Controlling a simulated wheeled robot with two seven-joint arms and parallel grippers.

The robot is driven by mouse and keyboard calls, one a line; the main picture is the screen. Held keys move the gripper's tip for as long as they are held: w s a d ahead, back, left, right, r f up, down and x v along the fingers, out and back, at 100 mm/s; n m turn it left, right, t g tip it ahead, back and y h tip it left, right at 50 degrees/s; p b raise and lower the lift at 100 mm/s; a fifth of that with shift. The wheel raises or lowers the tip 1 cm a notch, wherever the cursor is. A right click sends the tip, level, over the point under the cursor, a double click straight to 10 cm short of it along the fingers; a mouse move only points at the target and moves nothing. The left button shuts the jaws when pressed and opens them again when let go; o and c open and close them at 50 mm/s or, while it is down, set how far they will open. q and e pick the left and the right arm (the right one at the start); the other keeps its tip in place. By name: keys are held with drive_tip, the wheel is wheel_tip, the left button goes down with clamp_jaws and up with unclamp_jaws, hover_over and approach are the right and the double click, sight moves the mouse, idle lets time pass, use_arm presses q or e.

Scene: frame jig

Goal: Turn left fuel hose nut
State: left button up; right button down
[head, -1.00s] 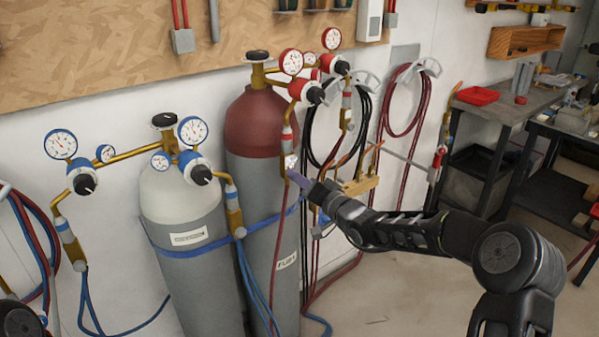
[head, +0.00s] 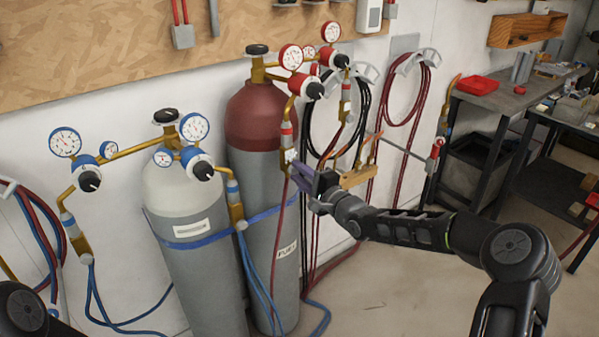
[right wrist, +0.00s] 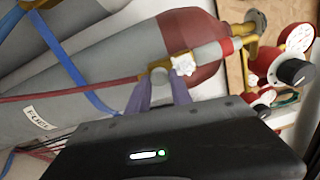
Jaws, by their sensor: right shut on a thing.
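The left fuel hose fitting (head: 287,133) hangs from the left outlet of the red-topped cylinder's regulator, with a red and a silver band, a pale star-shaped knob (right wrist: 183,63) and a brass nut (right wrist: 158,77) where the red hose (right wrist: 70,93) joins. My right gripper (head: 292,168) is at the lower end of this fitting. In the right wrist view its two purple fingers (right wrist: 158,88) are shut around the brass nut, just on the hose side of the knob. The fingers partly hide the nut. My left gripper is out of view; only part of my left arm shows.
The red-topped fuel cylinder (head: 262,120) stands close behind the gripper. A white-topped cylinder (head: 185,245) with blue hoses is to its left. The right fuel hose, black cables and a coiled red hose (head: 387,110) hang just right. Floor is open at lower right.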

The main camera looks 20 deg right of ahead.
drive_tip(key=shift+f+m, duration=0.1)
drive_tip(key=shift+m, duration=1.1)
drive_tip(key=c, duration=1.2)
unclamp_jaws()
drive_tip(key=shift+o, duration=0.2)
drive_tip(key=b+v, duration=0.1)
drive_tip(key=v, duration=0.7)
